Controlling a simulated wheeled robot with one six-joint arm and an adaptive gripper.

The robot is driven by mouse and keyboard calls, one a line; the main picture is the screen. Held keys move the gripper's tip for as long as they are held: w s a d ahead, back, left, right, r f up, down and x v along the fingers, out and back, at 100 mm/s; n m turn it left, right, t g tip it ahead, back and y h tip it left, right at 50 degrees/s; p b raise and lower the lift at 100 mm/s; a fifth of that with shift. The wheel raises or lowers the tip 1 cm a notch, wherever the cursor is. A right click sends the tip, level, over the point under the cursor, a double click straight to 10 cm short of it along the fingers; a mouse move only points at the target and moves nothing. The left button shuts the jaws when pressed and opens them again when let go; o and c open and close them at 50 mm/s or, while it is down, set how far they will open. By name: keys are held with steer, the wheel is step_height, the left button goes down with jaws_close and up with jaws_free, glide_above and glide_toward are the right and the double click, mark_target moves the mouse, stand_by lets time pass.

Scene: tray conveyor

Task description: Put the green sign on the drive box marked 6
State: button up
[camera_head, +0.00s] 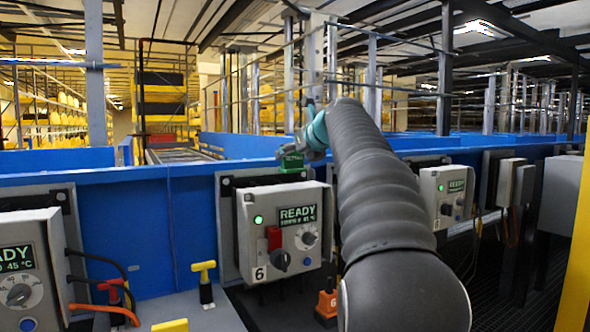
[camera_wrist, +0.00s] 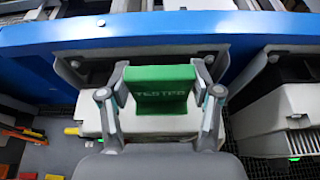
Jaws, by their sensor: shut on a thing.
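The drive box marked 6 (camera_head: 296,220) is a light grey box on the blue conveyor side. It has a READY screen, a lit green lamp, a red switch and dark knobs. My gripper (camera_head: 305,152) is shut on the green sign (camera_head: 291,163), which is at the top of this box. In the wrist view the sign (camera_wrist: 161,98) sits between the two fingers of my gripper (camera_wrist: 160,84), its lettering reading roughly TESTED. The pale box top (camera_wrist: 150,126) shows below and behind it. I cannot tell whether the sign touches the box.
Another READY box (camera_head: 28,270) stands at the left, and one more (camera_head: 447,195) at the right behind my arm. The blue conveyor wall (camera_head: 130,225) runs behind the boxes.

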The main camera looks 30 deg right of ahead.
mark_target(295, 165)
steer(key=shift+f+b, duration=0.55)
steer(key=shift+f, duration=1.15)
steer(key=shift+f, duration=0.15)
steer(key=o, duration=1.2)
steer(key=shift+s+r, duration=0.25)
steer(key=v, duration=1.1)
steer(key=shift+s+r, duration=0.15)
steer(key=shift+s, duration=0.1)
